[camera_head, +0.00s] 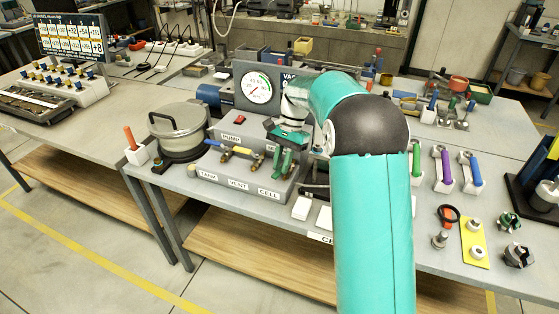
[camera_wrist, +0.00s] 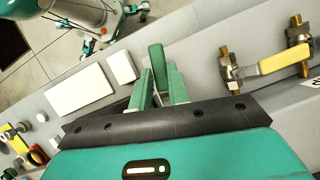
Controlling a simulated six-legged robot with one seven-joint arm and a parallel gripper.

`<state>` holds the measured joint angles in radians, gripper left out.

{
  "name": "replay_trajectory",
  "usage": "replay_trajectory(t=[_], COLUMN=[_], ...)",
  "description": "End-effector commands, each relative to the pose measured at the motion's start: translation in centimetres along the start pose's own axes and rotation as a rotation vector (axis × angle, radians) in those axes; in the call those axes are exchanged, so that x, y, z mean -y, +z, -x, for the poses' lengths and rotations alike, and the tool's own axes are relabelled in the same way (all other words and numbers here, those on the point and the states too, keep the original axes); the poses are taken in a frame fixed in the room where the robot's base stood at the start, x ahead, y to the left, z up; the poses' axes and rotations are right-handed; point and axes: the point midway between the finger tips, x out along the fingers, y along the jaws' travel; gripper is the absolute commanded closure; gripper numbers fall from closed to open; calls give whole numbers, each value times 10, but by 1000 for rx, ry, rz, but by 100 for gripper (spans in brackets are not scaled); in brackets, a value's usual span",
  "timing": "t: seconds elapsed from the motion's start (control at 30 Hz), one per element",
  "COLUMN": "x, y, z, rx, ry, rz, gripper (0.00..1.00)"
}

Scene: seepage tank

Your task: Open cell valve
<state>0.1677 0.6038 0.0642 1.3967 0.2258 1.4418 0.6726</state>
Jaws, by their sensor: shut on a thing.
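The cell valve's green handle (camera_wrist: 157,62) stands between my gripper's (camera_wrist: 162,84) two green fingers in the wrist view. The fingers are shut on it. In the head view my gripper (camera_head: 285,160) reaches down to the right end of the grey valve box, above the CELL label (camera_head: 268,193). There the fingers and handle are both green and hard to tell apart. My gripper hides the cell valve's body. The vent valve's yellow handle (camera_head: 243,152) is just left of my gripper, and it also shows in the wrist view (camera_wrist: 284,58).
The tank valve's blue handle (camera_head: 213,143) is farther left, beside a lidded metal tank (camera_head: 180,130). A vacuum gauge (camera_head: 257,88) stands behind the valve box. White blocks (camera_head: 302,208) lie right of the box. Colored-handled tools (camera_head: 443,170) stand at the right.

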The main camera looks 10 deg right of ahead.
Motion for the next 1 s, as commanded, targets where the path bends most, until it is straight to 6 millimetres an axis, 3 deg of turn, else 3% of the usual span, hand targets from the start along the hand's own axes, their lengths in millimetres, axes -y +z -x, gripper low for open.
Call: replay_trajectory(t=[0.4, 0.93, 0.97, 1.0], x=[-8, -10, -10, -10], y=[-1, -1, -1, -1], z=[-1, -1, -1, -1], rx=[1, 1, 2, 2], ry=[81, 93, 93, 92], rz=[190, 216, 216, 215], gripper=[100, 100, 81, 73])
